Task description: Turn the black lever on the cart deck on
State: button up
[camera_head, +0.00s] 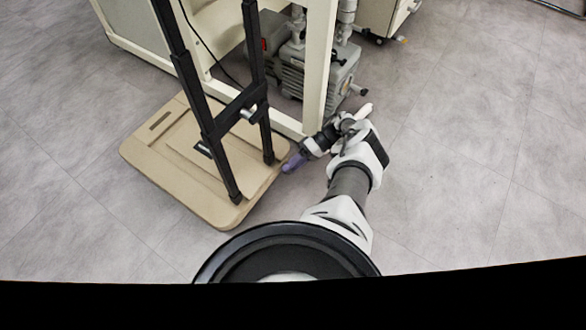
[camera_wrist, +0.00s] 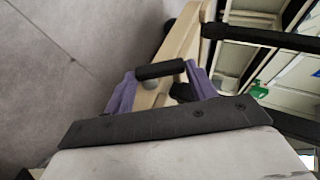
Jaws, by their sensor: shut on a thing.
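The beige cart deck (camera_head: 215,208) lies low on the floor at left of centre, with two black uprights (camera_head: 203,120) standing on it. My gripper (camera_head: 292,162) is at the deck's right edge, beside the foot of the nearer-right upright. In the wrist view, the two purple fingers of my gripper (camera_wrist: 160,74) are apart, with the black lever (camera_wrist: 159,70) spanning between them. The gripper is shut on this lever. A small grey round part (camera_wrist: 150,85) shows just below the lever. In the head view I cannot make out the lever at the fingers.
A cream frame (camera_head: 318,70) with a leg stands just behind my gripper. A grey pump (camera_head: 300,75) sits inside it on the floor. The grey floor (camera_head: 470,150) to the right is clear. A black bar (camera_wrist: 260,35) crosses the upper right of the wrist view.

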dwell(0.4)
jog(key=o, duration=1)
jog(key=shift+b+v, duration=1.45)
jog(key=shift+v, duration=2.3)
